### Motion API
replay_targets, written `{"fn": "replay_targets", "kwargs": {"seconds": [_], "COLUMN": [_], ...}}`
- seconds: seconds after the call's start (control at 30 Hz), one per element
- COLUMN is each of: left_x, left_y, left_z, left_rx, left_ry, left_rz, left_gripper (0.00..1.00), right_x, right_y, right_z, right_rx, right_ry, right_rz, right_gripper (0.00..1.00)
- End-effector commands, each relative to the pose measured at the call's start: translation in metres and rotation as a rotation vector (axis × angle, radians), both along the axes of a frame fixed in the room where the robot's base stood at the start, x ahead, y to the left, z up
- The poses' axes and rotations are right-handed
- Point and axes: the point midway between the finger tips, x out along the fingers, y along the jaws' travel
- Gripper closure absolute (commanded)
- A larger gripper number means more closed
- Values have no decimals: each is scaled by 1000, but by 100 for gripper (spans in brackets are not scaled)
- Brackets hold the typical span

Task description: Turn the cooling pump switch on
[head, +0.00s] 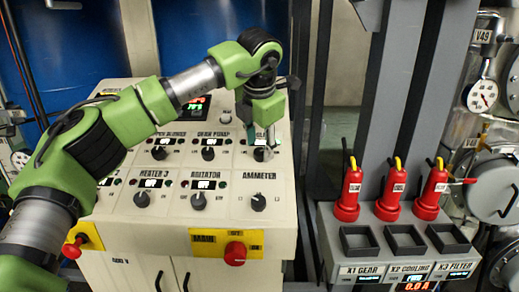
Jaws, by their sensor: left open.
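The control panel (129,203) is a cream sloped console with rows of black rotary knobs. My left gripper (264,136) is open and points down at the top right knob (262,154), with its fingers over or just above it. The label above this knob is mostly covered by the gripper, so I cannot read it in full, and the knob's setting is unclear. I cannot tell whether the fingers touch the knob. The knob to its left, under the gear pump label (212,134), stands free. My right gripper is not in view.
A lower row holds the heater, agitator and ammeter knobs (258,202). A red button (235,253) sits on the yellow main switch plate below. To the right, several red plugs (390,191) stand on a grey box (325,232). A dark upright post (318,90) stands beside the panel.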

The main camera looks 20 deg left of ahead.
Motion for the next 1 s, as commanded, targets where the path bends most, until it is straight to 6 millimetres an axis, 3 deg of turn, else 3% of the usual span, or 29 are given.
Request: {"fn": "replay_targets", "kwargs": {"seconds": [0.2, 0.4, 0.6, 1.0], "left_x": [-19, -32, -38, -38], "left_y": [-6, -10, -12, -12], "left_z": [46, 76, 89, 89], "left_rx": [0, 1, 1, 1], "left_ry": [-3, -1, -1, 0], "left_rz": [-1, -1, -1, -1], "left_gripper": [59, 59, 59, 59], "right_x": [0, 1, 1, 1], "right_y": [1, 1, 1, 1], "right_z": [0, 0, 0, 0], "right_rx": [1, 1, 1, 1], "right_ry": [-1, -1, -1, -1], "right_rz": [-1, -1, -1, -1], "right_gripper": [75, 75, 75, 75]}}
